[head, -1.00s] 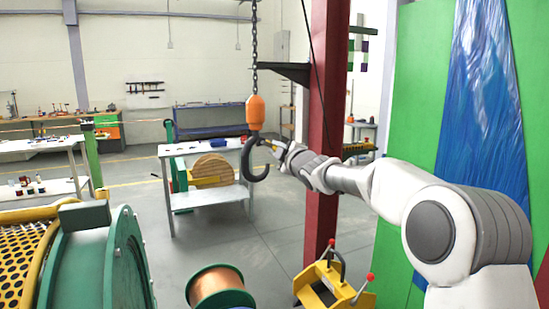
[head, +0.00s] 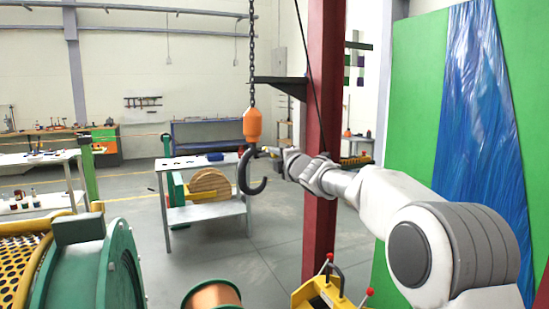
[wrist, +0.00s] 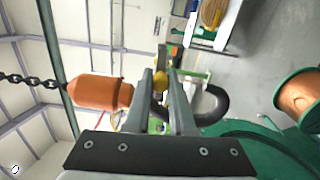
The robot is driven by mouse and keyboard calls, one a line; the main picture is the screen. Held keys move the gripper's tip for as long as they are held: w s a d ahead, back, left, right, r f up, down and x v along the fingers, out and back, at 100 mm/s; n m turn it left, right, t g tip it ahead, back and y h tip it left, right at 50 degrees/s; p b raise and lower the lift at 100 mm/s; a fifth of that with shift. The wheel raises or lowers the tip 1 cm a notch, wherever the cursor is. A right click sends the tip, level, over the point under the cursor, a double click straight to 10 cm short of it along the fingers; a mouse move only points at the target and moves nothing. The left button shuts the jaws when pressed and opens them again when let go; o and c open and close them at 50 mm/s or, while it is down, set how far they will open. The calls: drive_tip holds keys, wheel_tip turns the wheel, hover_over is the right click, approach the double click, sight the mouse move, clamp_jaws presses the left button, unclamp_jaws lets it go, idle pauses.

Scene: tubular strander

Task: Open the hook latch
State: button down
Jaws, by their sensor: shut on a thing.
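The dark crane hook (head: 250,186) hangs from an orange block (head: 253,125) on a chain, left of the red column. In the wrist view the hook (wrist: 214,104) curves behind and to the right of my fingers, with the orange block (wrist: 98,93) at left. My gripper (head: 263,152) is at the hook's throat, just below the block. It also shows in the wrist view (wrist: 163,84).
A red column (head: 322,130) stands close behind my arm. A yellow lifting frame (head: 325,292) and a copper spool (head: 212,295) are below. A green drum (head: 100,275) is at lower left. A table (head: 205,212) stands behind the hook.

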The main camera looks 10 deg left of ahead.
drive_tip(key=c, duration=0.8)
unclamp_jaws()
drive_tip(key=shift+o, duration=0.2)
drive_tip(key=b+v, duration=0.3)
drive_tip(key=v, duration=1.4)
drive_tip(key=shift+s+d, duration=0.15)
drive_tip(key=shift+s, duration=0.05)
